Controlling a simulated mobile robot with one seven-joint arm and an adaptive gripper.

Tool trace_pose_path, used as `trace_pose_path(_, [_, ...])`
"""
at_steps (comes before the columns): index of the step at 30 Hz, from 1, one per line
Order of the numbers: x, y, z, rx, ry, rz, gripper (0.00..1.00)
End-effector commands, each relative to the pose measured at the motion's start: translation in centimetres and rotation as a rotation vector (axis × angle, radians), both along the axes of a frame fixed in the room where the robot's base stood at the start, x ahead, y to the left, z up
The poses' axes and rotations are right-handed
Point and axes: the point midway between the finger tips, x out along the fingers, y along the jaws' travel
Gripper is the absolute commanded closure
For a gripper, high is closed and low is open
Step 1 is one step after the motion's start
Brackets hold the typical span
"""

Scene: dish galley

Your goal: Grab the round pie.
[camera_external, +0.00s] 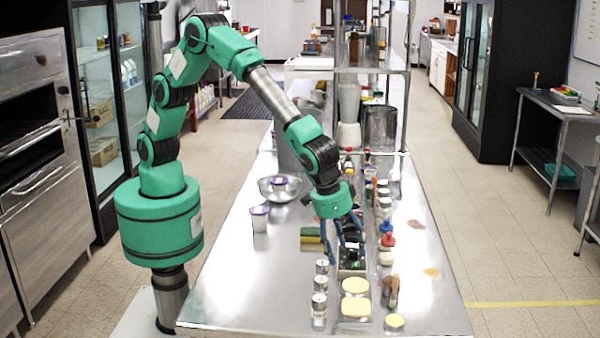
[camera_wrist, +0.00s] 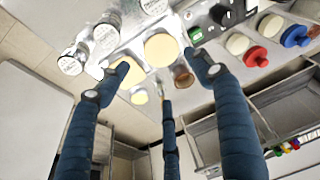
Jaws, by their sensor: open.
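Pale yellow round, flat things lie near the table's front end. One that looks like a round pie (camera_external: 356,286) lies just in front of my gripper (camera_external: 350,232). A second yellow piece (camera_external: 356,307), more square, lies nearer, and a small yellow disc (camera_external: 395,322) lies at its right. In the wrist view a large yellow disc (camera_wrist: 161,50) shows beyond the spread blue fingers of my gripper (camera_wrist: 162,80), between the left and right tips. My gripper is open and empty. It is over a dark tray; how far above it is I cannot tell.
Several metal-topped shakers (camera_external: 320,283) stand left of the yellow pieces. Brown-handled items (camera_external: 391,290) and red and blue knobbed pieces (camera_external: 387,239) stand to the right. A green and yellow sponge stack (camera_external: 311,239) lies at left. The left front of the table is clear.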

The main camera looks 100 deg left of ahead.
Motion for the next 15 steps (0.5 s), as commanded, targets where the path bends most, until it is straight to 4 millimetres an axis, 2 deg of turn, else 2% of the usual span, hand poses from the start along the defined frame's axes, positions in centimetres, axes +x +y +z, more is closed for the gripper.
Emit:
trace_pose_path(9, [1.2,0.3,-4.7,0.001,0.002,0.001,0.35])
trace_pose_path(15, [1.8,0.4,-6.6,0.000,0.001,0.001,0.35])
